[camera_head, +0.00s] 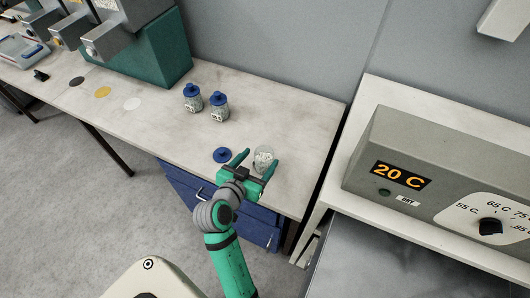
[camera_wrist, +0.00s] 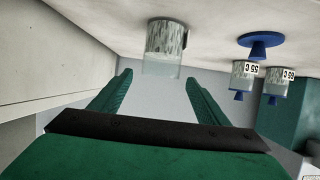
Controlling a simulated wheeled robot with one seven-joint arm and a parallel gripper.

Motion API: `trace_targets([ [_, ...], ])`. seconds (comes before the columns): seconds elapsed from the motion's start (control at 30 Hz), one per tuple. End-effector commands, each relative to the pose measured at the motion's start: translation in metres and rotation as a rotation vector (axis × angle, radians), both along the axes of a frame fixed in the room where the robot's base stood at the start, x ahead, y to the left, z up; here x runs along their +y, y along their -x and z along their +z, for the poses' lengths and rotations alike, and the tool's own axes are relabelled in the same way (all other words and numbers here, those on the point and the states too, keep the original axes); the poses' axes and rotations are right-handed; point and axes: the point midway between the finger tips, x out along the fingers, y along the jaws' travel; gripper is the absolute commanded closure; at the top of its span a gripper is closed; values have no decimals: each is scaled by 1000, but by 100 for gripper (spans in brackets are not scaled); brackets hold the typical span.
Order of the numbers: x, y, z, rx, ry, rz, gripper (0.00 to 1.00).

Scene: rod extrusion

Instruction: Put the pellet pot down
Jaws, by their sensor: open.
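The pellet pot (camera_head: 264,152) is a clear, lidless jar with pale speckled pellets. It stands upright on the light bench top, near the front edge at the right. The wrist view is upside down and shows the pot (camera_wrist: 165,42) just beyond my fingertips, with its clear rim towards me. My gripper (camera_head: 257,163) is green, open and empty. In the wrist view my gripper (camera_wrist: 158,80) has its two fingers apart, with nothing between them; the pot seems to be clear of both.
A blue lid (camera_head: 222,155) lies on the bench left of the pot. Two labelled jars with blue lids, one (camera_head: 192,98) and another (camera_head: 219,107), stand farther back. A grey box with a "20 C" display (camera_head: 401,175) stands right. Bench (camera_head: 290,118) behind the pot is clear.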

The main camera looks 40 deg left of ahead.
Motion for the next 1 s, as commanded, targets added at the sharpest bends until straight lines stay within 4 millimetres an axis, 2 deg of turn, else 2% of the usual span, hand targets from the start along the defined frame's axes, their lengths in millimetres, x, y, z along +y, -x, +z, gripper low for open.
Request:
trace_targets([
  [0.1, -4, 17, 7, 0, 1, 1, 31],
  [0.3, -8, 31, 13, 1, 1, 0, 31],
  [1.0, -8, 33, 14, 1, 1, 1, 31],
])
